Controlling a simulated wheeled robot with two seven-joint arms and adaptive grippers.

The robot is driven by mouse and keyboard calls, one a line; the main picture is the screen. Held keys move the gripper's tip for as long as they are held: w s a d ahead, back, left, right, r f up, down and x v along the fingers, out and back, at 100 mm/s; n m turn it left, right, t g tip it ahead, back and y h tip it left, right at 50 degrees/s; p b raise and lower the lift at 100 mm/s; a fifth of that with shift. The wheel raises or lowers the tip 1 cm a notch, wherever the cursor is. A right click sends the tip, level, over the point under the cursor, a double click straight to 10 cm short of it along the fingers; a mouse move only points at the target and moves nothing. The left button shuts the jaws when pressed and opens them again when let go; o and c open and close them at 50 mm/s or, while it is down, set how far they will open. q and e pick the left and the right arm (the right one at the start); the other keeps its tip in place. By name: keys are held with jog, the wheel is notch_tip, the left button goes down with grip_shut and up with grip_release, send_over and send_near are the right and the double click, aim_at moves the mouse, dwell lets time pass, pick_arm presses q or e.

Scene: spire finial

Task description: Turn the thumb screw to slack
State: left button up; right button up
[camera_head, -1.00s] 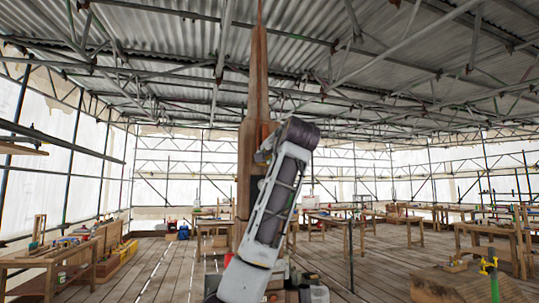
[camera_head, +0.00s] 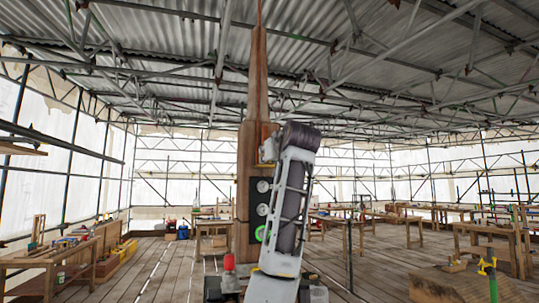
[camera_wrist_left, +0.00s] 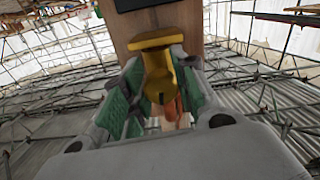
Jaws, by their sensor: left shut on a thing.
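The brass thumb screw (camera_wrist_left: 160,72) fills the middle of the left wrist view, with a flat wide head and a slotted round body. My left gripper (camera_wrist_left: 160,88) has its green-padded fingers on both sides of it and is shut on it. Behind it stands the brown wooden spire (camera_wrist_left: 187,18). In the head view the tall spire (camera_head: 250,150) stands at the middle, and my left arm reaches up in front of its right side. The left gripper's fingers and the screw are too small or hidden there. My right gripper is not in view.
A dark panel with round dials (camera_head: 263,186), the lowest one green, is on the spire's face. A red-topped object (camera_head: 229,262) stands at its foot. Workbenches stand left (camera_head: 60,262) and right (camera_head: 490,235).

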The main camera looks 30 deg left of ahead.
pick_arm(q)
jog(key=shift+f+n, duration=0.1)
jog(key=shift+n, duration=0.7)
jog(key=o, duration=1)
jog(key=shift+d, duration=0.1)
jog(key=shift+v, duration=5.95)
jog(key=shift+w, duration=0.1)
